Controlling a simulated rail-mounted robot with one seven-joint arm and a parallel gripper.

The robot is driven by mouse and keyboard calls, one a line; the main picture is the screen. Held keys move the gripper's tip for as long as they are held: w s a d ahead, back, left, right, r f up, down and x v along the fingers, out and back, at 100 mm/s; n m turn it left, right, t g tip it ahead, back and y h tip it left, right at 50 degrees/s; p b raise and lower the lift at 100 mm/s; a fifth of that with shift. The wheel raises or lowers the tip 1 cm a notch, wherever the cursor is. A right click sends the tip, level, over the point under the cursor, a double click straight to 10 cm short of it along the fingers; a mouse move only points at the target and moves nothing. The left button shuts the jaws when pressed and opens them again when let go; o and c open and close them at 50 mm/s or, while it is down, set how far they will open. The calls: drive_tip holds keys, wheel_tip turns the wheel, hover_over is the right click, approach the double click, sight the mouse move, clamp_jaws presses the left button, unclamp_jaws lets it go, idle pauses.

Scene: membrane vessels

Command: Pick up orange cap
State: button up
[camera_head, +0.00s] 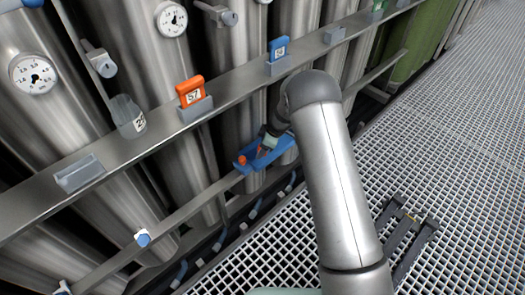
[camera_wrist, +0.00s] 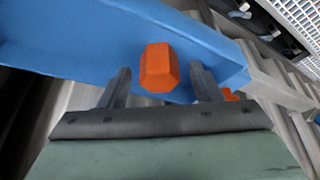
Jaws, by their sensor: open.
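An orange cap (camera_wrist: 160,68) with flat sides shows in the wrist view, against a blue holder (camera_wrist: 60,40). My gripper (camera_wrist: 162,84) is open, with one dark finger on each side of the cap. The cap appears between the fingertips, with a gap on both sides. In the head view my gripper (camera_head: 266,140) is at the blue tray-like holder (camera_head: 270,158) on the lower rail, mostly hidden by my arm. A small orange thing (camera_head: 242,160) shows at the holder's left end. Another orange piece (camera_wrist: 230,94) shows behind the right finger in the wrist view.
An upper rail (camera_head: 235,90) carries an orange tag (camera_head: 190,92) marked 57, a blue tag (camera_head: 279,48) and a clear cup (camera_head: 127,115). Tall metal vessels (camera_head: 185,150) with gauges stand behind the rails.

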drive_tip(key=shift+f, duration=0.1)
drive_tip(key=c, duration=1.2)
drive_tip(key=shift+o, duration=0.2)
